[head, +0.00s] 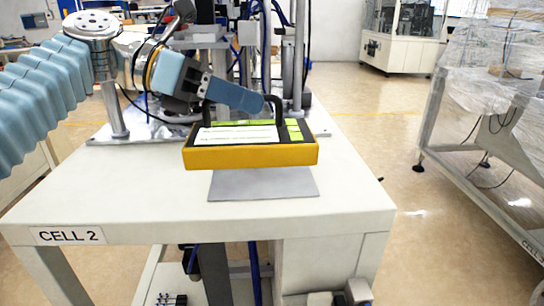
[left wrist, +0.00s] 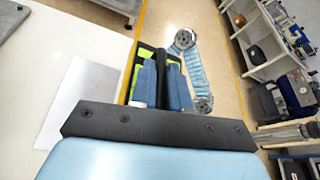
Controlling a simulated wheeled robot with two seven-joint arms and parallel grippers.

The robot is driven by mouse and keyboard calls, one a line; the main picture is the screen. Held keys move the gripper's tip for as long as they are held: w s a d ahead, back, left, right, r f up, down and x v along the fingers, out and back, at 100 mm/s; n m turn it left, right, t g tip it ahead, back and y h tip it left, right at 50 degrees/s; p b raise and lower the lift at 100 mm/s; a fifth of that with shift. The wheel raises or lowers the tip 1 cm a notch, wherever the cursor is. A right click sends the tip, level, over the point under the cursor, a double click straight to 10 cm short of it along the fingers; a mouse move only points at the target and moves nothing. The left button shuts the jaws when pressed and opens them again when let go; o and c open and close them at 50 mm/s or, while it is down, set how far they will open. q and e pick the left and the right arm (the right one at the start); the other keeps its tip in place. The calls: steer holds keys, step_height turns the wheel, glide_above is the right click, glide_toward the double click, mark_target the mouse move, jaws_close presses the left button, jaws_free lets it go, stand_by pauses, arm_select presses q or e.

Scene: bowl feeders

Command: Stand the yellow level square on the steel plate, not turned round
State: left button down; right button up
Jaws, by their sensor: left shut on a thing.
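The yellow level (head: 250,157) is a box with a yellow body, a dark top with white and green labels, and a black handle. My left gripper (head: 268,106) is shut on that handle. The level looks upright and roughly level, with a long side facing me. The steel plate (head: 262,188) lies flat on the white table below and nearer to me, its far part hidden by the level. The level seems held above the table. In the left wrist view the level (left wrist: 126,90) is partly hidden by the fingers, and the plate (left wrist: 75,105) shows to its left. My right gripper is out of view.
The white table (head: 120,205) is clear around the plate, with a "CELL 2" label on its front edge. A machine with a metal base and posts (head: 298,60) stands at the table's back. A wrapped frame (head: 495,110) stands apart on the right.

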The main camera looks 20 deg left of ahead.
arm_select(q)
steer(key=w+a+f+b, duration=0.1)
steer(key=w+f, duration=0.2)
steer(key=w+f+b, duration=0.1)
steer(key=w+f, duration=0.2)
steer(key=f, duration=0.1)
steer(key=w+a+f+b, duration=0.1)
steer(key=w+f, duration=0.2)
steer(key=f, duration=0.1)
steer(key=shift+w+a+f, duration=0.15)
steer(key=shift+w+a, duration=0.1)
steer(key=shift+a, duration=0.05)
steer(key=c, duration=1.1)
jaws_free()
